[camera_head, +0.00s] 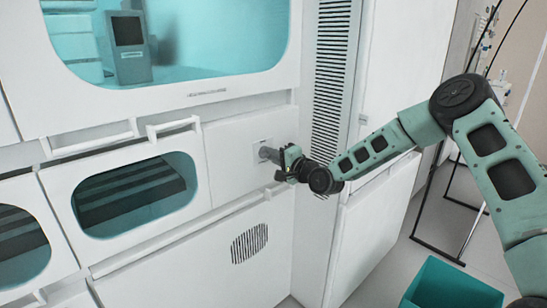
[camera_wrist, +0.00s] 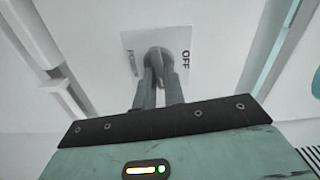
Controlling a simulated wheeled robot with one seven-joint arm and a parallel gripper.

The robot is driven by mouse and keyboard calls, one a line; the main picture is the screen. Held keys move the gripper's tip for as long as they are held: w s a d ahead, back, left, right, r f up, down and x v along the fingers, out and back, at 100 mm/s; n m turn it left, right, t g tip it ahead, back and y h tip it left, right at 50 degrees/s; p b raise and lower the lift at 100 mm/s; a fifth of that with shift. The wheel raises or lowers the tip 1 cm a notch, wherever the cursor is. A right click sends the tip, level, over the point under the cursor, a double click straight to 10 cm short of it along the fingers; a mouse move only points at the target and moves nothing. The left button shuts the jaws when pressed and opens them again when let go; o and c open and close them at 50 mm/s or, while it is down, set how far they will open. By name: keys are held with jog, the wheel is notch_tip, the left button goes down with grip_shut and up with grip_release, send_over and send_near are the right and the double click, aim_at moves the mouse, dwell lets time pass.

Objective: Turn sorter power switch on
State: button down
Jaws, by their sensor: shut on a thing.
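The sorter power switch is a grey knob (camera_wrist: 157,56) on a small pale plate (camera_wrist: 127,42) on the white machine front. The plate reads OFF on its right side in the wrist view; the lettering on its left is too faint to read. In the head view the plate (camera_head: 262,143) sits on the panel right of the drawers. My gripper (camera_wrist: 158,78) is shut on the knob, its two grey fingers close together around it. In the head view my gripper (camera_head: 270,154) reaches the plate from the right. The fingers partly hide the knob.
Windowed drawers (camera_head: 62,180) with bar handles (camera_head: 172,125) lie to the left of the switch. A large window (camera_head: 215,40) is above, and a vent grille (camera_head: 249,243) is below. A teal bin (camera_head: 445,285) stands on the floor at lower right.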

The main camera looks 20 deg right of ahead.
jog(key=shift+d+f+m, duration=0.1)
jog(key=shift+m, duration=0.6)
jog(key=c, duration=1.5)
grip_release()
jog(key=b+v, duration=0.1)
jog(key=v, duration=1.6)
jog(key=shift+s+d, duration=0.15)
